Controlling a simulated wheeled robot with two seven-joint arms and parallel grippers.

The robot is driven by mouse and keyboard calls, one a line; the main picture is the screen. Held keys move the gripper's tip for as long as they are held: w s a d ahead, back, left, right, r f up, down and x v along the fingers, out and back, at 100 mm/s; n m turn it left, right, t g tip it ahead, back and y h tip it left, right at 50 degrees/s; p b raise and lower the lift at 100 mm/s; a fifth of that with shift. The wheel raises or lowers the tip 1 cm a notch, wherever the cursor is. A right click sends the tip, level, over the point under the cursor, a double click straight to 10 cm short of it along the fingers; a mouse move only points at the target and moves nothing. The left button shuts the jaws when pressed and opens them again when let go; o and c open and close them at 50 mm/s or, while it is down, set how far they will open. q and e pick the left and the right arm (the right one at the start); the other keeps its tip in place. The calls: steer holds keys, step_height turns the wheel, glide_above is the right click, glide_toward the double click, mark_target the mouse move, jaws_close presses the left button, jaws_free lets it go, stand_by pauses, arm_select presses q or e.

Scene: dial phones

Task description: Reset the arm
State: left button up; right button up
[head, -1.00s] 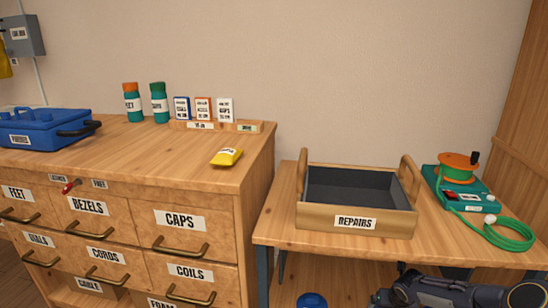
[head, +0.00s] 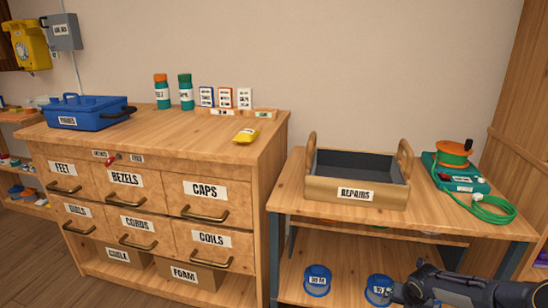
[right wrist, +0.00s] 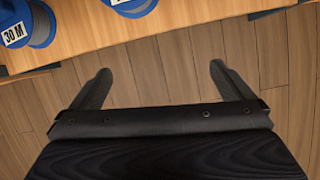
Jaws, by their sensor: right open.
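My right arm enters at the lower right of the head view, and its right gripper (head: 392,292) is in front of the lower shelf near a blue spool. In the right wrist view the right gripper (right wrist: 160,85) has its two fingers wide apart, with only wooden floor between them. It holds nothing. My left gripper is in none of the views.
Blue spools (head: 317,281) stand on the lower shelf; one (right wrist: 28,22) shows in the wrist view. Above is a REPAIRS tray (head: 353,194) beside a green device (head: 462,180).

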steer(key=s+a+r+m, duration=0.4)
steer(key=s+r+m, duration=0.45)
steer(key=r, duration=0.25)
steer(key=s+a+r+m, duration=0.4)
steer(key=s+r+m, duration=0.45)
steer(key=r, duration=0.25)
steer(key=s+a+r+m+t+y, duration=0.1)
steer(key=s+a+m+y, duration=0.2)
steer(key=s+a+m, duration=0.45)
steer(key=s+a+r+m+t+y, duration=0.15)
steer(key=s+a+m, duration=0.25)
steer(key=s+m, duration=0.55)
step_height(320, 180, up, 37)
steer(key=g+p, duration=0.1)
steer(key=p, duration=3.6)
steer(key=shift+d+n+p, duration=0.3)
steer(key=shift+n, duration=0.1)
steer(key=shift+s+r+y, duration=0.1)
steer(key=shift+y, duration=0.15)
